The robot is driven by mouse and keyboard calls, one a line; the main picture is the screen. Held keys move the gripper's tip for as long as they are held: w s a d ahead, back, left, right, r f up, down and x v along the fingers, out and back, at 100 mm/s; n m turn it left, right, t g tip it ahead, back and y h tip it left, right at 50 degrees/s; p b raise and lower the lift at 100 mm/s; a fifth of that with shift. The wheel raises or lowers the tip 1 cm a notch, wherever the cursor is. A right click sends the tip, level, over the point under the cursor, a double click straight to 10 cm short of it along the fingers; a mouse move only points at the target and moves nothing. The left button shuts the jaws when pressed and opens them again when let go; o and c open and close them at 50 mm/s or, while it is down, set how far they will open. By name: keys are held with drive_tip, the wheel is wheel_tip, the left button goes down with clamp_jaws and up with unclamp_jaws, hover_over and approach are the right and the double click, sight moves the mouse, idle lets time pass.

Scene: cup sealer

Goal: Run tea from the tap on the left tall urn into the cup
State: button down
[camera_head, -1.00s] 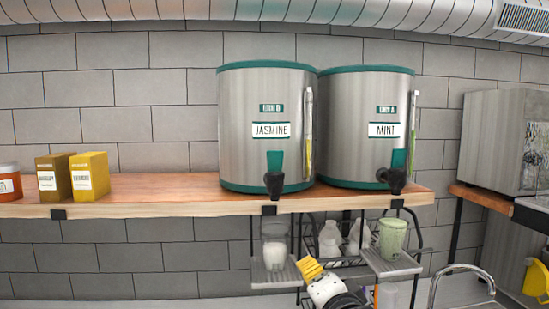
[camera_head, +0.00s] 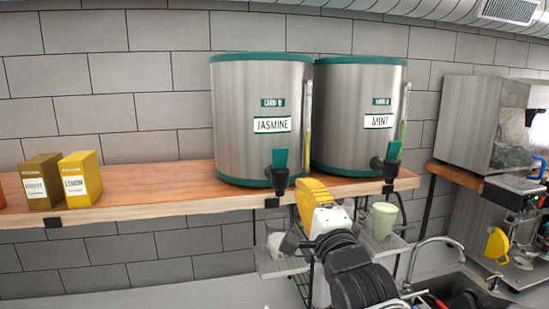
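The left tall urn (camera_head: 235,125), steel with teal trim and a JASMINE label, stands on the wooden shelf. Its tap (camera_head: 279,181) is black with an upright teal lever (camera_head: 280,157). A clear, pale-bottomed cup (camera_head: 275,240) is on the left wire tray below this tap; its right side is unclear against a dark grey shape. My gripper (camera_head: 313,196), with yellow ribbed fingers and a white body, is raised at the shelf's front edge, just right of the tap and apart from the lever in the picture. The fingers overlap, so their opening is hidden. I see nothing held.
The MINT urn (camera_head: 345,120) stands close on the right, with its own tap (camera_head: 386,168). A pale green cup (camera_head: 383,220) is on the right tray (camera_head: 381,245). Two boxes (camera_head: 60,182) sit on the shelf's left. A faucet and sink lie at lower right.

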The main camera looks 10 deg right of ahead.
sight(284, 155)
drive_tip(key=p+x, duration=0.2)
drive_tip(key=x, duration=1.1)
drive_tip(key=shift+w, duration=0.4)
